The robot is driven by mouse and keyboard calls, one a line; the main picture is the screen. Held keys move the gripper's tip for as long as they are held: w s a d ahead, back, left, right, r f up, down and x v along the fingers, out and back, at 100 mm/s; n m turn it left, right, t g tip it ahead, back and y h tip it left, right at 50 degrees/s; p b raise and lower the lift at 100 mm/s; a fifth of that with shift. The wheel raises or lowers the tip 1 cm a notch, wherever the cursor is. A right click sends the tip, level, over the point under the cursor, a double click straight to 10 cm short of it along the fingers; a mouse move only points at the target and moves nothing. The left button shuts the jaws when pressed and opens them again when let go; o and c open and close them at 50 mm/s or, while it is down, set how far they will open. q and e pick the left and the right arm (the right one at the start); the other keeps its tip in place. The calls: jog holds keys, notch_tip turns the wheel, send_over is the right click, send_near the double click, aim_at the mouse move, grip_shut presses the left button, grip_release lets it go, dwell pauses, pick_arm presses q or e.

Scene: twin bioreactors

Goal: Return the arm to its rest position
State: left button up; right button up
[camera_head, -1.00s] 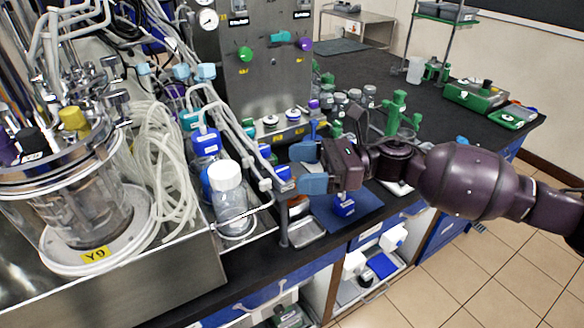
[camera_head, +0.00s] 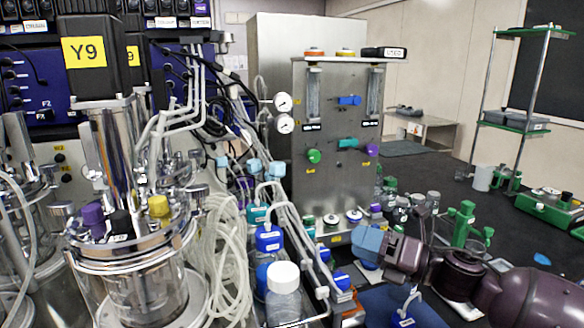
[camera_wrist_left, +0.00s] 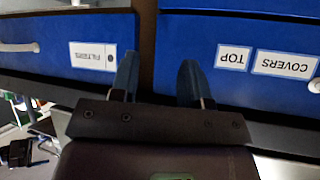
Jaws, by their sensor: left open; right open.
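My right gripper (camera_head: 364,246) has blue fingers and a dark purple body. It reaches in from the lower right of the head view, in front of the steel panel, with nothing seen between its fingers. My right arm (camera_head: 520,298) runs out at the lower right corner. My left gripper (camera_wrist_left: 158,78) shows in the left wrist view, its two blue fingers apart and empty. It is in front of blue drawer fronts with labels reading FILTERS (camera_wrist_left: 93,55) and COVERS (camera_wrist_left: 286,65). The left arm is not in the head view.
A glass bioreactor (camera_head: 140,285) with steel lid and tubing stands at the left. A white-capped bottle (camera_head: 283,300) is beside it. A steel panel (camera_head: 335,185) with gauges stands behind.

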jog(key=s+d+f+m+t+h, duration=0.1)
jog(key=f+m+h, duration=0.3)
jog(key=m, duration=0.5)
jog(key=s+d+f+m+t+h, duration=0.1)
jog(key=d+f+m+t+h, duration=0.2)
jog(key=f+m, duration=0.5)
jog(key=s+d+f+m+t+h, duration=0.2)
jog(key=f+m, duration=0.5)
jog(key=m, duration=0.5)
jog(key=shift+d+t+h, duration=0.6)
jog(key=shift+d+h, duration=0.35)
jog(key=shift+h, duration=0.55)
jog(key=s+d+f+m+g+h, duration=0.2)
jog(key=s+d+f+m, duration=0.1)
jog(key=s+f, duration=0.6)
jog(key=s+d+f+m+g+h, duration=0.2)
jog(key=s+f+m, duration=0.4)
jog(key=s+f, duration=0.3)
jog(key=s+d+h, duration=0.1)
jog(key=s, duration=0.3)
jog(key=shift+s+d+f+g+h, duration=0.15)
jog(key=shift+s+d+g+h, duration=0.05)
jog(key=shift+s+g+h, duration=0.1)
